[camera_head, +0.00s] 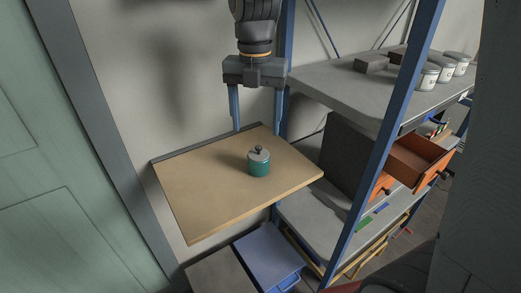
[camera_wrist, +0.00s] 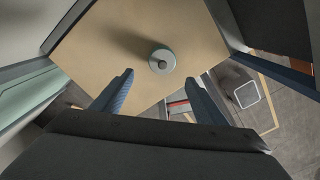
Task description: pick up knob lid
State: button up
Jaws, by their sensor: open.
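The knob lid (camera_head: 258,153) is grey with a dark round knob and sits on top of a green jar (camera_head: 258,168). The jar stands upright on a wooden board (camera_head: 200,205). In the wrist view the lid (camera_wrist: 163,56) shows from above, with its knob in the centre, ahead of the fingertips. My gripper (camera_head: 256,125) is open and empty, pointing down. In the head view its blue fingers show above and behind the jar, apart from the lid. It also shows in the wrist view (camera_wrist: 159,82).
A blue-framed shelf (camera_head: 395,115) stands to the right, with white tubs (camera_head: 427,77) and dark blocks (camera_head: 370,63) on top. An orange drawer (camera_head: 418,158) stands open there. A blue bin (camera_head: 268,262) sits below the board. The board around the jar is clear.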

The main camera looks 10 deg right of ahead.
aim_at(259, 147)
jog(key=shift+d+f+p, duration=0.15)
jog(key=shift+f+p, duration=0.05)
jog(key=shift+f, duration=0.55)
jog(key=shift+d+f+p, duration=0.15)
jog(key=shift+f+p, duration=0.05)
jog(key=shift+f, duration=0.5)
jog(key=shift+w+f+p, duration=0.15)
jog(key=shift+f+p, duration=0.6)
jog(key=shift+f, duration=1.65)
jog(key=c, duration=1.1)
